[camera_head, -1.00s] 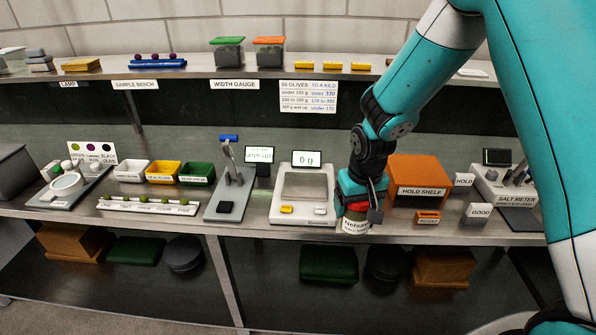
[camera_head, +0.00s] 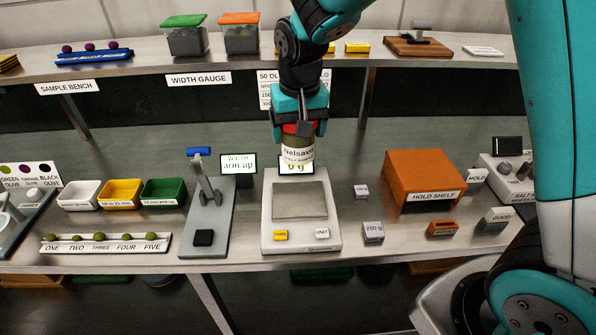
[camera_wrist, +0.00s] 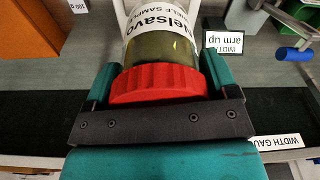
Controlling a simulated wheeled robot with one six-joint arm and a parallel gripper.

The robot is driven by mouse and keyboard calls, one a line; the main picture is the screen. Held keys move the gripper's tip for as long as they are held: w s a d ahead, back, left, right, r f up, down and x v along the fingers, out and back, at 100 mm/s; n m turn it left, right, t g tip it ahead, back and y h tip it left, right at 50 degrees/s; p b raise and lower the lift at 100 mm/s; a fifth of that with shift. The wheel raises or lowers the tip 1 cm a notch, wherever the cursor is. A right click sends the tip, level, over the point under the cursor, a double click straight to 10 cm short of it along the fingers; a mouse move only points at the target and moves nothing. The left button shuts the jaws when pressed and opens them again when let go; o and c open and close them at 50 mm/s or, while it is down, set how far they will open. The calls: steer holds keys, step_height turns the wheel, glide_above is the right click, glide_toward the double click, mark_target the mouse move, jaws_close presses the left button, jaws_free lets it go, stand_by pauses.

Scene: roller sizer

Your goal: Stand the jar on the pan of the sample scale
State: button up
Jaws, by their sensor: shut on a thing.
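The jar (camera_head: 298,153) has a red lid, olive-coloured glass and a white label reading "Nelsavo". My gripper (camera_head: 298,128) is shut on the jar at its lid end and holds it upright, raised above the back of the sample scale. In the wrist view the jar (camera_wrist: 160,45) sits between the two teal fingers of my gripper (camera_wrist: 158,85), with its red lid nearest the palm. The scale (camera_head: 301,240) is white with a square grey pan (camera_head: 300,203), which is bare. The jar partly covers the scale's display (camera_head: 297,168), which reads 0 g.
The width gauge stand (camera_head: 208,215) with its upright lever is left of the scale. Small grey weights (camera_head: 373,232) and the orange hold shelf (camera_head: 428,175) are to the right. A raised back shelf (camera_head: 135,68) carries lidded boxes. Bench around the weights is partly clear.

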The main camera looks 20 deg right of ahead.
step_height(320, 180, down, 12)
steer(key=shift+r+p, duration=0.15)
steer(key=shift+p, duration=0.7)
steer(key=shift+f, duration=0.2)
steer(key=o, duration=1)
steer(key=r, duration=0.4)
steer(key=s+r+b, duration=0.1)
steer(key=r, duration=0.3)
steer(key=r+b, duration=0.1)
steer(key=r, duration=0.3)
steer(key=shift+s, duration=0.3)
steer(key=s+a+r+n+y, duration=0.1)
steer(key=s+r+n, duration=0.2)
steer(key=s, duration=0.4)
steer(key=s+a+r+n+g+y, duration=0.1)
steer(key=s+a+r+n+y, duration=0.1)
steer(key=s, duration=0.6)
steer(key=s+a+r+n+y, duration=0.1)
steer(key=s+r+n, duration=0.2)
steer(key=s, duration=0.5)
steer(key=shift+s+a+r+n, duration=0.25)
steer(key=shift+r+n, duration=0.05)
